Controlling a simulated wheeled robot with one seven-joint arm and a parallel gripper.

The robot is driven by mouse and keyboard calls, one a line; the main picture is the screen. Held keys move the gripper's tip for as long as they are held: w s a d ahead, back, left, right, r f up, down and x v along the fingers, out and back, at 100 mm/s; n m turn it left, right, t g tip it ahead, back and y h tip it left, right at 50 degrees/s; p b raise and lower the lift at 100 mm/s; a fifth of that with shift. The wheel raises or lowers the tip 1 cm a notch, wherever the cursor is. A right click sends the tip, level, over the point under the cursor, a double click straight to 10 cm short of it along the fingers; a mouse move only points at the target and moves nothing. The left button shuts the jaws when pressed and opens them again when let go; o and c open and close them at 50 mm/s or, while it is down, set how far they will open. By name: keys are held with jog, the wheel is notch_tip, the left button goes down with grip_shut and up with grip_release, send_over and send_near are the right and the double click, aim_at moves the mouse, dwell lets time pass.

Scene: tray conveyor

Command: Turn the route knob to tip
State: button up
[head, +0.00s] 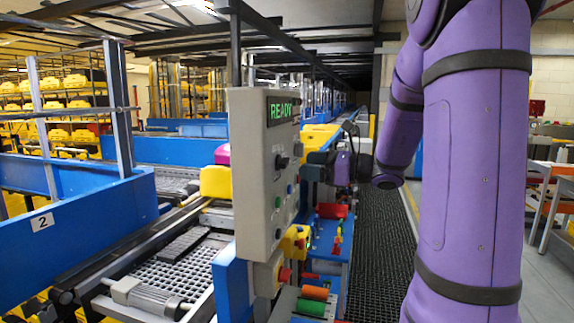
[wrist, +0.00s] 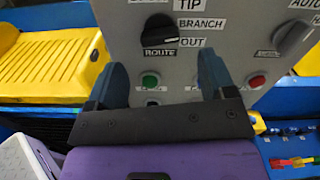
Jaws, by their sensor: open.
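The route knob (wrist: 160,32) is black and sits on the grey control panel (wrist: 228,35). TIP is printed above it, BRANCH at its upper right, OUT at its lower right and ROUTE below. Its grip lies roughly sideways; I cannot tell exactly which label it points to. My gripper (wrist: 162,80) is open, its two blue fingers spread and nothing between them. In the wrist view the fingertips show below the knob, one on each side, apart from it.
A green button (wrist: 150,79), a red button (wrist: 257,80) and a second selector knob (wrist: 293,37) share the panel face. A READY display (head: 283,111) tops it. A blue conveyor wall (head: 95,225) stands at left. Dark floor matting (head: 375,250) lies clear at right.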

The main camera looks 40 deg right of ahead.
aim_at(288, 163)
jog(key=shift+x, duration=3.1)
jog(key=c, duration=0.9)
